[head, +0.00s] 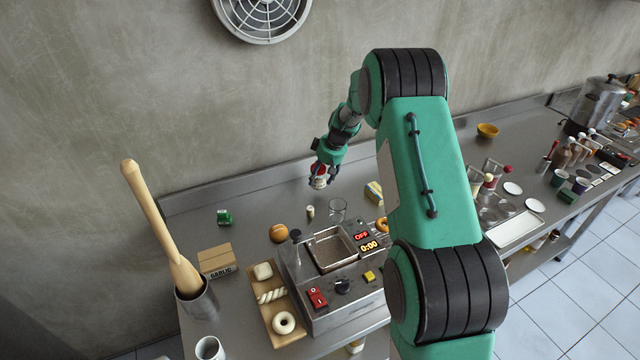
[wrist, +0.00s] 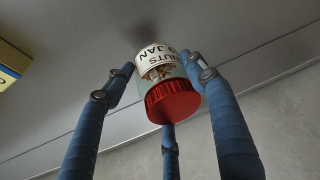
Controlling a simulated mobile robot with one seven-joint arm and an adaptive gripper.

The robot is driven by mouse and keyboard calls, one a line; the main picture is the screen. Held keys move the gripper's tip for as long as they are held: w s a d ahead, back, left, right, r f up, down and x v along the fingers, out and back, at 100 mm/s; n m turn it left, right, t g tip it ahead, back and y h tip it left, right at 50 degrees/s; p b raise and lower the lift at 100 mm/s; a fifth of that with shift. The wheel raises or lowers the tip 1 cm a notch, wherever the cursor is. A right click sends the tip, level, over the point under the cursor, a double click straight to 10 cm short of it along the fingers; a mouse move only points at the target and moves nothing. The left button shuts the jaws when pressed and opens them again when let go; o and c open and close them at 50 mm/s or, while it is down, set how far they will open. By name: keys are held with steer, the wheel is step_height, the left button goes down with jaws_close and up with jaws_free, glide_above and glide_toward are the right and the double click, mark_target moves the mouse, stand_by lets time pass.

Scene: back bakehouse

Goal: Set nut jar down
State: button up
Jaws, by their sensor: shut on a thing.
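The nut jar (wrist: 160,70) has a white lettered label and a ribbed red lid, with nuts showing through its clear wall. In the wrist view my gripper (wrist: 163,85) has its blue fingers closed around it, and the lid faces the camera. In the head view my gripper (head: 325,174) holds the small jar (head: 319,182) over the back part of the steel counter (head: 260,192). A dark shadow shows on the steel past the jar's far end. I cannot tell whether the jar touches the counter.
An empty glass (head: 337,210), a small pale jar (head: 310,212) and a yellow box (head: 373,193) stand near the gripper. A fryer (head: 330,290) is in front. A green item (head: 224,217) is farther left. Bare counter lies between it and the gripper.

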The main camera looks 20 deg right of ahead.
mark_target(320, 182)
steer(key=shift+f, duration=1.8)
steer(key=shift+f+b, duration=0.2)
steer(key=shift+b, duration=0.15)
steer(key=o, duration=1.3)
steer(key=shift+o, duration=0.2)
steer(key=shift+r, duration=0.15)
steer(key=shift+s+d+r, duration=0.1)
steer(key=shift+r, duration=0.45)
steer(key=p+v, duration=0.1)
steer(key=v, duration=1)
steer(key=shift+s+f, duration=0.1)
